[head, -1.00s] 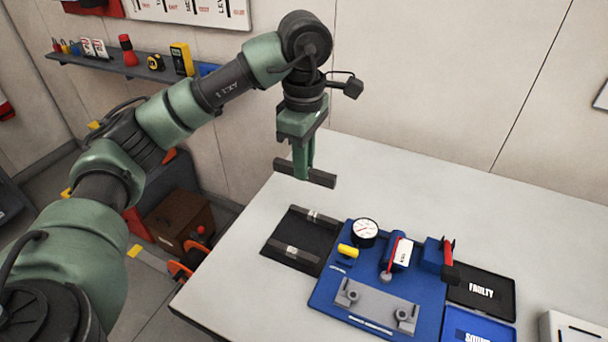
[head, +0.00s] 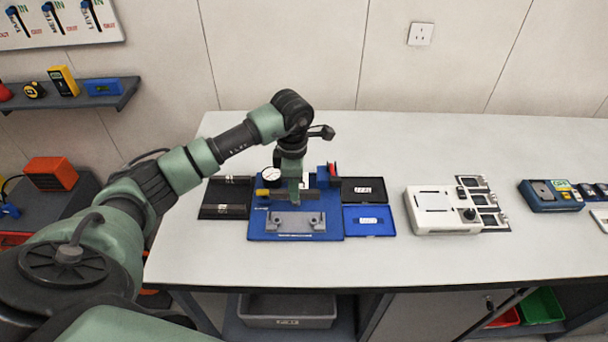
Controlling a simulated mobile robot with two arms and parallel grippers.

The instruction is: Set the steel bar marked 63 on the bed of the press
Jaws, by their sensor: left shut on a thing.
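My left gripper (head: 294,194) is shut on a dark steel bar (head: 311,194), held level across the fingers. The bar is above the blue press (head: 253,229), behind its grey bed fixture (head: 296,224) in the picture. The bed fixture looks bare. No number can be read on the held bar, and I cannot tell its exact height. The press's round dial (head: 270,175) and yellow part (head: 262,192) show to the left of the gripper. My arm and the bar hide part of the press. My right gripper is not in view.
A black tray (head: 225,212) with dark bars lies left of the press. A black tray (head: 363,198) and a blue tray (head: 369,231) lie to its right. A white device (head: 433,200) stands further right. The table's front strip (head: 300,266) is clear.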

